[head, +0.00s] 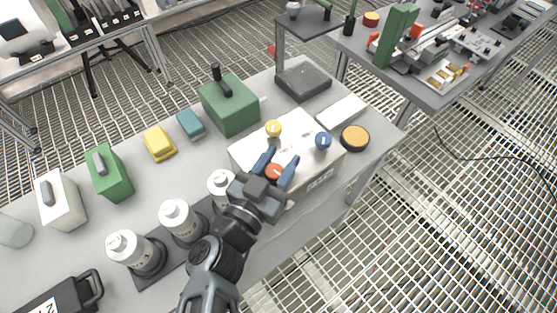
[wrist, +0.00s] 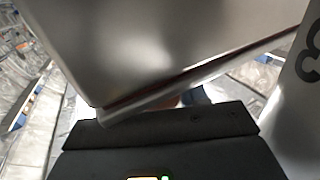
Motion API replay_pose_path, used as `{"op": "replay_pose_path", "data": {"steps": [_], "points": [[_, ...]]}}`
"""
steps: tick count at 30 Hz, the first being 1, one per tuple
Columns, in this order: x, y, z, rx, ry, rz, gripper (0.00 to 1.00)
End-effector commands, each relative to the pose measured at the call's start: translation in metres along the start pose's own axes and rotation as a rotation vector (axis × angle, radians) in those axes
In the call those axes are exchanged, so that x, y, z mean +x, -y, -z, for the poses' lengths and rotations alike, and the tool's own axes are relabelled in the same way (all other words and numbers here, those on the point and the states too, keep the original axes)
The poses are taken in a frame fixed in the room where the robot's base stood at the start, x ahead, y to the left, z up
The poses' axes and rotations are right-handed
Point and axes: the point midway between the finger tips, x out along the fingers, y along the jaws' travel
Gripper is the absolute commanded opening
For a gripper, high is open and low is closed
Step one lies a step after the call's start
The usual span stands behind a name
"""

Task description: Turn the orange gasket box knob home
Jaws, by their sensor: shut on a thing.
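The gasket box (head: 246,154) is a white box on the grey bench, with several round knobs on its top. The orange knob (head: 274,171) is at its near side, partly covered by my gripper. My gripper (head: 277,165) reaches it from the near side, its two blue fingers shut on the knob, one on each side. A yellow knob (head: 273,127) and a blue knob (head: 323,141) stand apart from the fingers. The orange knob's pointer cannot be made out. In the wrist view a grey surface fills most of the picture and hides the knob's turn.
White bottles (head: 178,220) stand in a dark rack just left of my arm. A green box with a black handle (head: 229,105) stands behind the gasket box. An orange-topped round tin (head: 355,138) sits to its right, beside a white flat block (head: 342,111).

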Motion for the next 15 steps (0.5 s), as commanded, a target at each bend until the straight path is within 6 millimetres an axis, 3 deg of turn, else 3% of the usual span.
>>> {"op": "replay_pose_path", "data": {"steps": [7, 8, 15], "points": [[-0.0016, 0.0007, -0.0026, 0.0, 0.006, 0.003, 0.12], [-0.0016, 0.0006, -0.0026, 0.0, 0.006, 0.003, 0.44], [-0.0009, 0.0003, -0.0016, 0.0, 0.003, 0.002, 0.63]]}}
